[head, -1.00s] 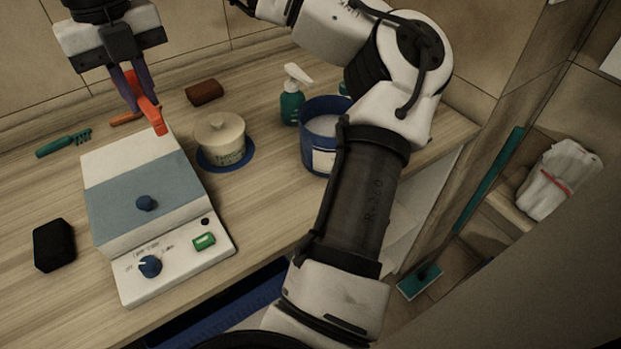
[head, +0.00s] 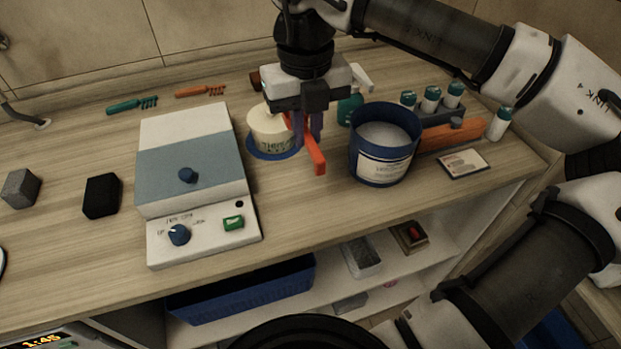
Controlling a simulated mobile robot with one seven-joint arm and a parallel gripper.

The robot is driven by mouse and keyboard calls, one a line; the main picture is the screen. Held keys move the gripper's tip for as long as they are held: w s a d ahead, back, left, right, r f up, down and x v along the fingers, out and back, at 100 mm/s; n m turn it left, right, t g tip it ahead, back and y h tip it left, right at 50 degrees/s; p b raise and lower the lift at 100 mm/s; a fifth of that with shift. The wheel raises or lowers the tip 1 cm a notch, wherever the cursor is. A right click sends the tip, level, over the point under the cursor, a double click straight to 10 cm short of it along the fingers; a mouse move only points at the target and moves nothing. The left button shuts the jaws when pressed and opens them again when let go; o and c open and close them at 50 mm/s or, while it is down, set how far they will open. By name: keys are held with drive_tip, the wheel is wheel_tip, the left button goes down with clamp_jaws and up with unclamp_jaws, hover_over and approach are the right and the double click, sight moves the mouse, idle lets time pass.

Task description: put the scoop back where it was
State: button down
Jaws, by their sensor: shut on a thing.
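My gripper (head: 308,132) is shut on the orange-red scoop (head: 317,157) and holds it, tilted down, in front of the cream jar (head: 266,124) and left of the blue tub (head: 384,168). The scoop's upper part is partly hidden by the fingers. It looks to be above the worktop, but I cannot tell the exact height. The blue tub is open and holds white material.
A white and blue device (head: 190,165) with knobs stands left. A rack of capped bottles (head: 440,110), an orange bar (head: 450,136) and a card (head: 463,163) are right of the tub. The counter (head: 300,205) in front is clear. Teal (head: 132,104) and orange (head: 200,91) brushes lie behind.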

wheel_tip(320, 180, down, 13)
drive_tip(key=shift+r+p, duration=0.15)
drive_tip(key=shift+p, duration=0.8)
drive_tip(key=c, duration=1.4)
unclamp_jaws()
drive_tip(key=shift+c, duration=0.2)
wheel_tip(320, 180, up, 12)
drive_tip(key=b, duration=0.3)
drive_tip(key=shift+w, duration=0.1)
